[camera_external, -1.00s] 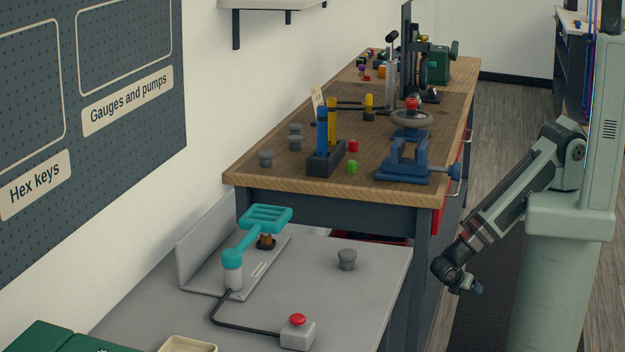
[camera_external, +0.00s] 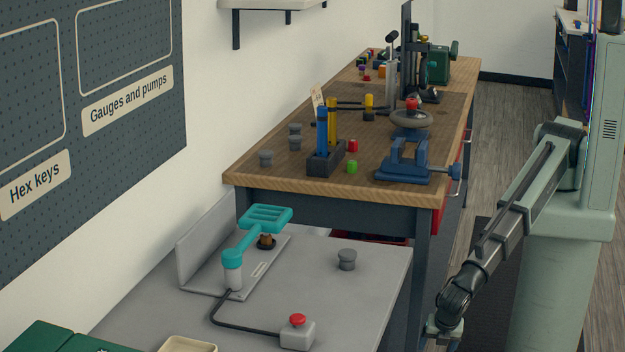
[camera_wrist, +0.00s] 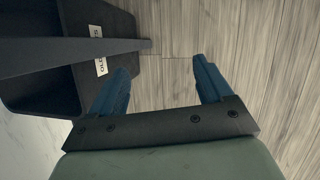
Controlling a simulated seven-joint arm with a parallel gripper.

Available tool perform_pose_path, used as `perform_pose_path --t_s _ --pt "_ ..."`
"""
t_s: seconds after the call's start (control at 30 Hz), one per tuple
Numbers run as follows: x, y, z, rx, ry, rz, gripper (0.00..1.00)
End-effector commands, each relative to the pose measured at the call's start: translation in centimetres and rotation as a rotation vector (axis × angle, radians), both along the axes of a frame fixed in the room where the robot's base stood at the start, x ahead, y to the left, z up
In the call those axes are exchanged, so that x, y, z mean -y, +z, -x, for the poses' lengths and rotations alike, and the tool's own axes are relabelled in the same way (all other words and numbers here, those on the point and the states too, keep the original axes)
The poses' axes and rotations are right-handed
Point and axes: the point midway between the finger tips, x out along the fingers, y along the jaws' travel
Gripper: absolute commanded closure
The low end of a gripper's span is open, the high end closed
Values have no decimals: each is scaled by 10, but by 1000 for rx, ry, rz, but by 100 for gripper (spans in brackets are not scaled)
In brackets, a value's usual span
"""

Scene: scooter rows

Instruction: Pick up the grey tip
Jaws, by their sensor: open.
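Several dark grey knob-shaped pieces are in the external view; I cannot tell which is the grey tip. One grey piece (camera_external: 346,260) stands alone on the light grey table. Others, such as this grey piece (camera_external: 265,158), stand at the left edge of the wooden bench. My gripper (camera_external: 444,328) hangs low to the right of the light grey table, well apart from all of them. In the wrist view my gripper (camera_wrist: 160,68) has its two blue fingers spread, with only floor between them. No grey piece shows in the wrist view.
A teal-handled press (camera_external: 240,245) and a red button box (camera_external: 297,332) stand on the light grey table (camera_external: 375,285). A blue vise (camera_external: 405,165) sits on the wooden bench (camera_external: 290,188). A dark labelled bin (camera_wrist: 65,90) is left of my fingers; the floor (camera_wrist: 250,70) to the right is clear.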

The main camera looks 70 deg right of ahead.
Motion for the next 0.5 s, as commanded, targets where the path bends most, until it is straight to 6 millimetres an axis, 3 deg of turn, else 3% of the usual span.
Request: perform_pose_path --t_s 0.03,0.1,0.27,0.5 --pt "-34 11 -1 9 7 -47 21" --pt "-69 27 -1 18 5 -108 21" --pt "-142 71 -6 41 -13 -241 21" --pt "-239 154 -19 73 -60 -439 21"
